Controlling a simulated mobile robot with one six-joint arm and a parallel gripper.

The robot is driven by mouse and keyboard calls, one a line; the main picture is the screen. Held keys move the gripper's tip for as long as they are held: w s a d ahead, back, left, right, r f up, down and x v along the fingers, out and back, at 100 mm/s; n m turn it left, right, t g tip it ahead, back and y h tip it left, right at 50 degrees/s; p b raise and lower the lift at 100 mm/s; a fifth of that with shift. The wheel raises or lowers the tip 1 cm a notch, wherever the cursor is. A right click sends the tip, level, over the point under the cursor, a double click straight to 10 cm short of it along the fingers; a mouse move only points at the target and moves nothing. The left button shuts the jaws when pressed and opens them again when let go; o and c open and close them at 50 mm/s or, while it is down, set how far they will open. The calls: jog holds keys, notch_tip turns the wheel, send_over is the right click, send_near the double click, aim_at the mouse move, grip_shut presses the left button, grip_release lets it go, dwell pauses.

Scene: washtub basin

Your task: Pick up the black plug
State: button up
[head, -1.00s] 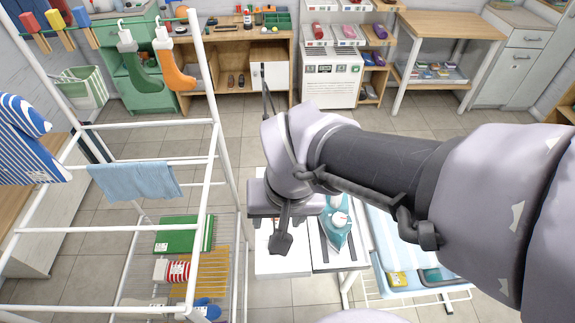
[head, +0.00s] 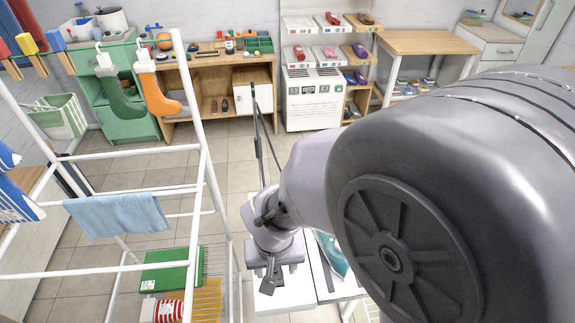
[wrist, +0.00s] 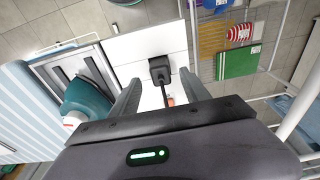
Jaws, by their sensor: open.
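The black plug (wrist: 160,68) lies on a white surface (wrist: 150,44) in the wrist view, with a dark cord running from it. My gripper (wrist: 158,80) is open and empty. Its fingers point towards the plug, one to each side of it in the picture. I cannot tell the height left between the fingertips and the plug. In the head view my gripper (head: 272,266) is over the white surface (head: 290,295) beside the ironing board. I cannot make out the plug for certain there.
A teal iron (wrist: 88,103) stands on the board's end, close to my gripper's left. A white drying rack (head: 205,150) with a blue towel (head: 118,214) stands on the left. Open floor lies behind.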

aim_at(275, 272)
jog(key=f, duration=0.1)
jog(key=f+b, duration=0.1)
jog(key=f, duration=0.2)
jog(key=shift+w+a, duration=0.15)
jog(key=shift+w, duration=0.2)
jog(key=shift+r, duration=0.2)
jog(key=shift+c, duration=1)
grip_shut()
